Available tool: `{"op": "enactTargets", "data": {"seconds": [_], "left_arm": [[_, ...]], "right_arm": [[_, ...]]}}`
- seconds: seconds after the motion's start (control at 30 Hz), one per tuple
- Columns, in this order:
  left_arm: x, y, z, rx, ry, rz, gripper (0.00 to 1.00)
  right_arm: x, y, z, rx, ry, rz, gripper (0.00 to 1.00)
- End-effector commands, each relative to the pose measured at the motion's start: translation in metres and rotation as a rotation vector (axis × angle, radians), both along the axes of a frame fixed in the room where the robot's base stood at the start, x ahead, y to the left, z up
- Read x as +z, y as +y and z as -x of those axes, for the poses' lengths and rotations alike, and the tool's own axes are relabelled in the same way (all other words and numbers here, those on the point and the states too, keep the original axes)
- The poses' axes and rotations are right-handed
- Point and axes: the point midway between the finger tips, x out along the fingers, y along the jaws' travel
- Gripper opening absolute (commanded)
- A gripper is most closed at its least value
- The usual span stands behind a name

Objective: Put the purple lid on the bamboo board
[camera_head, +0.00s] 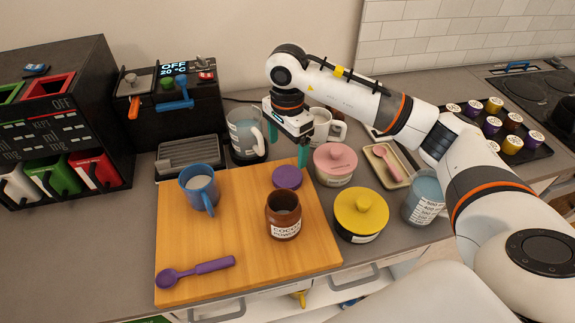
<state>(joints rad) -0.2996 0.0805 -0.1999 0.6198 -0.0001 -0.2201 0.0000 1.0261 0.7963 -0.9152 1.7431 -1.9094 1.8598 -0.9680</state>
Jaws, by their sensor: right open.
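The purple lid (287,177) lies flat on the bamboo board (240,245), near the board's back right part, just behind the brown cocoa powder jar (284,228). The jar stands upright on the board and its top is uncovered. My right gripper (287,150) is above the back right edge of the board, just behind and above the lid. Its green fingers are spread wide with nothing between them. My left gripper is not in view.
On the board are a blue mug (200,186) and a purple spoon (195,271). A glass jug (246,137), a white mug (323,128), a pink-lidded pot (335,164) and a yellow-lidded pot (360,213) crowd the back and right. The board's front middle is free.

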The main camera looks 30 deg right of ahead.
Motion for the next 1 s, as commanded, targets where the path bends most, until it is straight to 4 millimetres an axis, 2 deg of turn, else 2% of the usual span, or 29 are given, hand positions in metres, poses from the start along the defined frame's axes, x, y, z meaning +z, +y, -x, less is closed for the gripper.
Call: {"op": "enactTargets", "data": {"seconds": [0.1, 0.3, 1.0], "left_arm": [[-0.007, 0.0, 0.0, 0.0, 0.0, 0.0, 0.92], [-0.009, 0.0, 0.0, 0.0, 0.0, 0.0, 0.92], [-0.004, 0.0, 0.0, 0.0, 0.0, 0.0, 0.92]], "right_arm": [[0.017, 0.0, 0.0, 0.001, -0.002, 0.001, 0.85], [0.031, 0.0, 0.0, 0.001, 0.001, 0.001, 0.85], [0.036, 0.0, 0.0, 0.001, 0.001, 0.0, 0.85]]}}
